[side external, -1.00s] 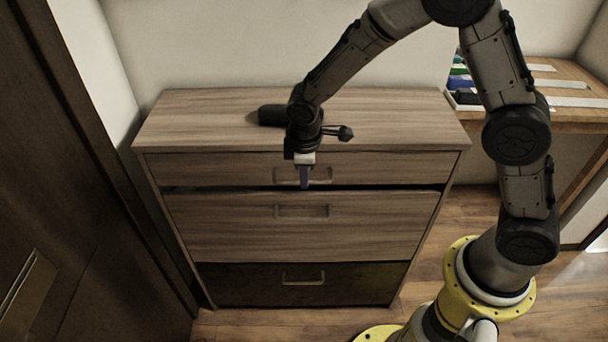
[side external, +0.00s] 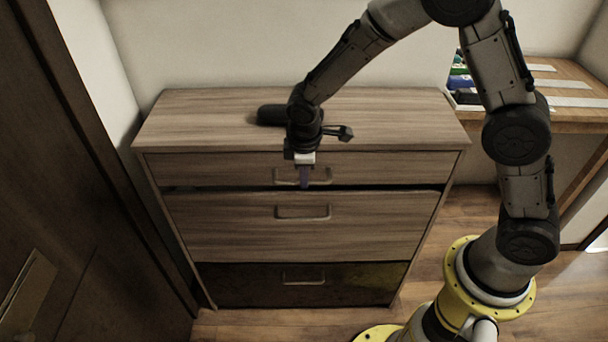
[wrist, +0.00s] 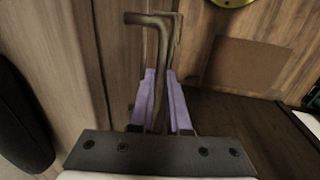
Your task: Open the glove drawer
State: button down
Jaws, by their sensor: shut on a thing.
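A wooden chest has a top drawer (side external: 400,167), a middle drawer (side external: 380,225) and a dark bottom drawer (side external: 345,292). No label shows which is the glove drawer. My gripper (side external: 305,184) is at the top drawer's handle (side external: 328,180), with its fingers pointing down. In the wrist view, the purple fingers of my gripper (wrist: 161,75) are shut on the bar of this handle (wrist: 148,19), one on each side. The top drawer looks closed or nearly so. The middle handle (side external: 303,218) and bottom handle (side external: 303,283) are free.
A dark rounded object (side external: 271,115) lies on the chest top (side external: 400,115), behind my wrist. A brown door (side external: 80,200) stands close on the left. A wooden desk (side external: 575,95) with several small items is at the right. Wooden floor (side external: 420,295) shows in front of the chest.

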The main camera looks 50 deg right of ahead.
jog(key=s+a, duration=1)
jog(key=shift+s+a, duration=0.2)
jog(key=shift+a, duration=0.1)
jog(key=c, duration=0.9)
grip_release()
jog(key=shift+r, duration=0.15)
jog(key=r, duration=0.4)
jog(key=s+a+r, duration=0.1)
jog(key=r, duration=0.4)
jog(key=s+r, duration=0.1)
jog(key=r, duration=0.3)
jog(key=shift+a+r, duration=0.2)
jog(key=shift+a, duration=0.2)
